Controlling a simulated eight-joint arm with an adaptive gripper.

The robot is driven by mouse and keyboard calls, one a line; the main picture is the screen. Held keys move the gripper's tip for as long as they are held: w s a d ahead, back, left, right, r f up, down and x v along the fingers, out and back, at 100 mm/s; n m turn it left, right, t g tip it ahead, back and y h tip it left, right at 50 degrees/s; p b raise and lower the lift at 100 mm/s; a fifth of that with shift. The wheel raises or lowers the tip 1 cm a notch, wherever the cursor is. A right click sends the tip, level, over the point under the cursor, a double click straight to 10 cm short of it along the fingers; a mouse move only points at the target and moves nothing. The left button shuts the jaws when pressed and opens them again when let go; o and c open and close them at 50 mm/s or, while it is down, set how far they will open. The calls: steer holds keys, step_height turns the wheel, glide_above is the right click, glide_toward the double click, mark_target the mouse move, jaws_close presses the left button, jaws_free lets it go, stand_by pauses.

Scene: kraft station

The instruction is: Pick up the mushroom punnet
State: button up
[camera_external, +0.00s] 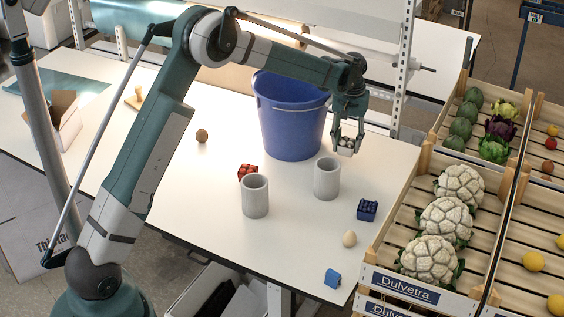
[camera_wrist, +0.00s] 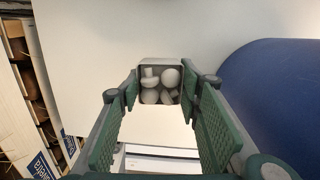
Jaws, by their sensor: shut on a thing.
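The mushroom punnet (camera_wrist: 160,84) is a small grey tray with several white mushrooms in it. In the wrist view it sits between the tips of the two green finger pads. My gripper (camera_external: 346,144) is shut on the punnet, which shows small between the fingers in the external view (camera_external: 345,150). The gripper is to the right of the blue bucket. The punnet appears raised above the white table (camera_external: 300,245), though the exact height is hard to tell.
The blue bucket (camera_external: 291,120) stands close on the left. Two grey cups (camera_external: 327,179), (camera_external: 255,196), a dark blue punnet (camera_external: 367,210), a red punnet (camera_external: 247,172), an egg (camera_external: 349,239) and a blue block (camera_external: 332,278) are on the table. Cauliflower crates (camera_external: 402,287) stand at right.

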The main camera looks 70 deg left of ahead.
mark_target(348, 141)
step_height(348, 141, up, 22)
steer(key=shift+b, duration=0.4)
